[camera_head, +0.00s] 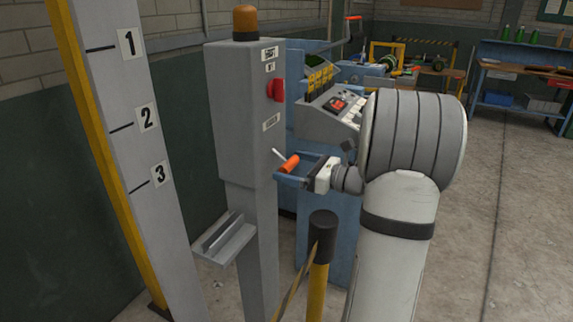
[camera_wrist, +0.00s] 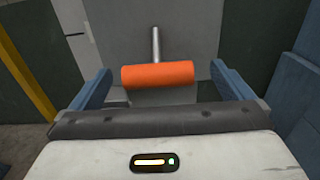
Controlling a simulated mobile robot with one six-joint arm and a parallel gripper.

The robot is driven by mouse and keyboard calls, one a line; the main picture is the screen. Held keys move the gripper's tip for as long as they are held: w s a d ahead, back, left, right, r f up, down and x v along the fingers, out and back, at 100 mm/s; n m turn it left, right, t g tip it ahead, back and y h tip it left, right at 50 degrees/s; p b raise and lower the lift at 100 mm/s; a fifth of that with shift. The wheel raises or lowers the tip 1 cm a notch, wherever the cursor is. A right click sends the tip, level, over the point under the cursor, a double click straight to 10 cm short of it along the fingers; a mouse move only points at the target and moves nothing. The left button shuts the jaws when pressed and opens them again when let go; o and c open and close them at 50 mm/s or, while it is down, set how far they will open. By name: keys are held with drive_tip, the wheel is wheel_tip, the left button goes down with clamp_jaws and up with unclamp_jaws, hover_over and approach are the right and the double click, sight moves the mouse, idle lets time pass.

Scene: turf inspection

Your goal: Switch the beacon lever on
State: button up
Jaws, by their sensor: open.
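The beacon lever is a thin metal rod with an orange grip (camera_head: 289,164) on the side of a grey control box (camera_head: 238,120). An amber beacon (camera_head: 246,22) sits on top of the box. In the wrist view, the orange grip (camera_wrist: 158,74) lies crosswise between the blue fingers, with the rod (camera_wrist: 156,44) running up from it. My gripper (camera_head: 290,168) is open around the grip, also seen in the wrist view (camera_wrist: 160,80). Small gaps show at both ends of the grip. The beacon's lit state is unclear.
A red knob (camera_head: 276,90) sits above the lever on the same box. A grey shelf bracket (camera_head: 224,238) juts out below. A black-topped yellow post (camera_head: 321,250) stands in front. A blue machine with a sloped panel (camera_head: 335,110) stands close behind my gripper.

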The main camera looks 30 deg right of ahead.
drive_tip(key=shift+x, duration=0.75)
drive_tip(key=shift+s, duration=0.1)
drive_tip(key=c, duration=1.2)
drive_tip(key=shift+r, duration=0.1)
